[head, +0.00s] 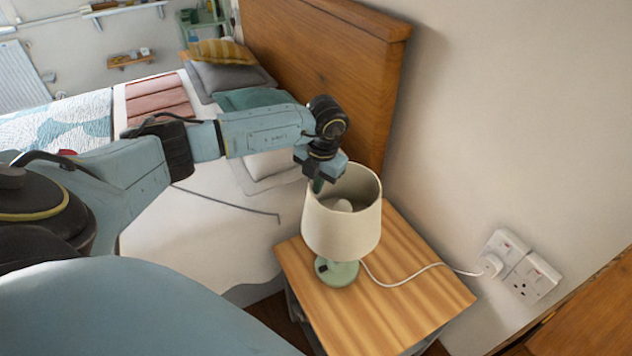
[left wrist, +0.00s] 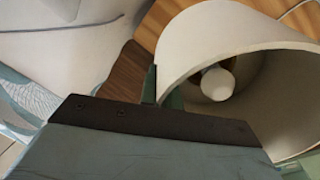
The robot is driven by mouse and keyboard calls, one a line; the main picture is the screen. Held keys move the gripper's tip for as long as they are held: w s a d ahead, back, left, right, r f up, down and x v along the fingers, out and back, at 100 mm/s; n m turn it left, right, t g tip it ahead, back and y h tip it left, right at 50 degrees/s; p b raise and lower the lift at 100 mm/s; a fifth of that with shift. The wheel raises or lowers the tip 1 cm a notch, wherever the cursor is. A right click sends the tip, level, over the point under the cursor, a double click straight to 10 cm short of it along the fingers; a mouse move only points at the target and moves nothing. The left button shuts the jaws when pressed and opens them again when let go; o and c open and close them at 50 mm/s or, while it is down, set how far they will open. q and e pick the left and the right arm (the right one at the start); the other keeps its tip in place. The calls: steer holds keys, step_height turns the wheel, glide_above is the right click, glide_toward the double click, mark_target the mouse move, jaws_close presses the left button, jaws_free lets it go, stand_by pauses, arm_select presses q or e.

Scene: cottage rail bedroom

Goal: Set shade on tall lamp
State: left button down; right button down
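The cream drum shade (head: 341,232) is around the bulb, open end up, and hides the stem. In the left wrist view the shade (left wrist: 215,35) fills the upper right. My left gripper (head: 318,184) is at the shade's far-left rim, pointing down. Its fingers (left wrist: 162,92) lie on either side of the shade wall and look closed on it. Whether the shade rests on the lamp is hidden. My right gripper is out of view.
The wooden bedside table (head: 400,300) is otherwise clear. A white cord (head: 415,276) runs from the lamp to the wall sockets (head: 531,279). The tall wooden headboard (head: 320,60) rises close behind the arm. The bed (head: 205,235) lies left of the table.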

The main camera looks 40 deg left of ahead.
arm_select(q)
steer(key=shift+f, duration=0.2)
stand_by(0.5)
steer(key=c, duration=1.6)
jaws_free()
steer(key=shift+o, duration=0.2)
step_height(320, 180, up, 13)
steer(key=d, duration=0.1)
steer(key=shift+d+r, duration=0.2)
steer(key=shift+d, duration=0.2)
